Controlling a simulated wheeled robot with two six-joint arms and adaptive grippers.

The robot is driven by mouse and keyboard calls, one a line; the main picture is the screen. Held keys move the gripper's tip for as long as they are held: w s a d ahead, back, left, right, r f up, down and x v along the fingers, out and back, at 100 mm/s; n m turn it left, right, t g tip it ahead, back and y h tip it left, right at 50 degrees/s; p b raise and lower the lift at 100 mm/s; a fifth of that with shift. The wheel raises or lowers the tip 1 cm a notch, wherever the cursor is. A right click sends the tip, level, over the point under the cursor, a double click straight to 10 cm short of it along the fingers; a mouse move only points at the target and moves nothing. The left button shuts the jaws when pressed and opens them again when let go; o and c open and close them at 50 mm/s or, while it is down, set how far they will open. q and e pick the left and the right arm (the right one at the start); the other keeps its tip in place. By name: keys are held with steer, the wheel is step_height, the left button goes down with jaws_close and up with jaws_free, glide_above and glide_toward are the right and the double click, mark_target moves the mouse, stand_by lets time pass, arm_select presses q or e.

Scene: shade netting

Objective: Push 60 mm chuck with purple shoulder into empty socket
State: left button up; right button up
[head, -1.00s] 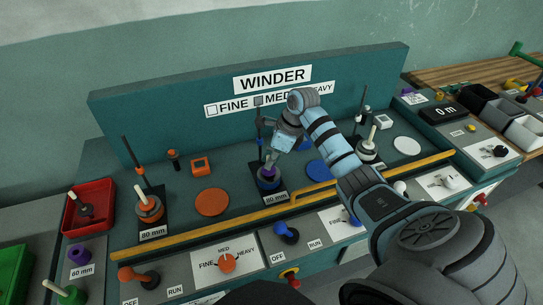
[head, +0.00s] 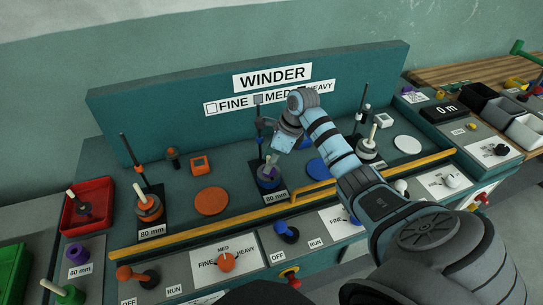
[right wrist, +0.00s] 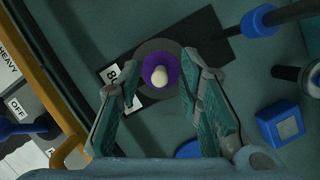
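The chuck with the purple shoulder (head: 268,172) stands upright at the middle station of the winder, on a dark plate marked 80 mm. In the right wrist view its purple shoulder (right wrist: 147,70) rings a pale handle, with a dark grey disc around it. It appears seated in the socket there; its depth cannot be told. My right gripper (head: 272,157) is over it. In the right wrist view the fingers (right wrist: 153,88) are spread apart on either side, with clear gaps to the chuck. My left gripper is not in view.
A yellow rail (head: 240,215) runs along the front of the stations. An orange-shouldered chuck (head: 149,208) stands at the left station, another chuck (head: 369,150) at the right one. A red tray (head: 72,221) holds a dark piece with a pale handle. A blue post (right wrist: 258,20) stands near the fingers.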

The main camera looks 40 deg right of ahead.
steer(key=v, duration=1.2)
